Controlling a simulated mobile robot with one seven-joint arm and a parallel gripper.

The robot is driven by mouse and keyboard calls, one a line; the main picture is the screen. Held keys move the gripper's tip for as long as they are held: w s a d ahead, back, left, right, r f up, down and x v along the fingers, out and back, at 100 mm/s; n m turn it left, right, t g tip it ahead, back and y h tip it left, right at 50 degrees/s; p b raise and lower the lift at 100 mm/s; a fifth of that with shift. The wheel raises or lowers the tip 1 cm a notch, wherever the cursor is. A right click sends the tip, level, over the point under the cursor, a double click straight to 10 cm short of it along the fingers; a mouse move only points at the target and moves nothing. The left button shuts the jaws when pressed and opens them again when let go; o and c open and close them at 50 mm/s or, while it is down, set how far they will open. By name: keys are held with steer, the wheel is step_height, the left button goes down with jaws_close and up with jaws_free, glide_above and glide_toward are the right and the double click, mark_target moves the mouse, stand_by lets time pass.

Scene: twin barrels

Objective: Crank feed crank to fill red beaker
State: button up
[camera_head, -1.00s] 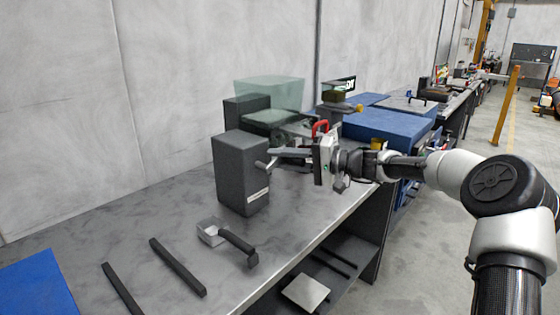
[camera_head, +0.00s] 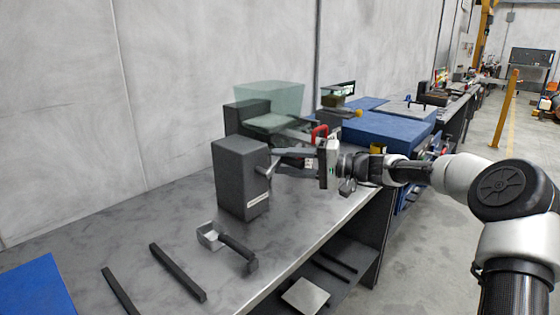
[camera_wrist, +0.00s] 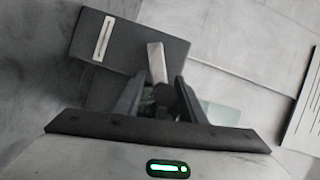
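The feed crank (camera_wrist: 157,62) shows in the wrist view as a pale metal bar with a dark knob, on the dark grey feeder box (camera_head: 240,185). My gripper (camera_head: 276,160) is at the crank, on the right side of the box. In the wrist view its two dark fingers (camera_wrist: 160,90) lie on either side of the crank; whether they press on it is unclear. A red part (camera_head: 320,131) shows behind my gripper; I cannot tell if it is the red beaker. A clear greenish hopper (camera_head: 270,98) stands behind the box.
A small metal scoop with a black handle (camera_head: 236,245) and two dark bars (camera_head: 178,272) lie on the grey bench (camera_head: 150,235). A blue mat (camera_head: 35,290) is at the front left. Blue cases (camera_head: 385,128) stand farther back along the bench.

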steer(key=p+v, duration=0.2)
steer(key=v, duration=1.4)
steer(key=shift+r, duration=0.2)
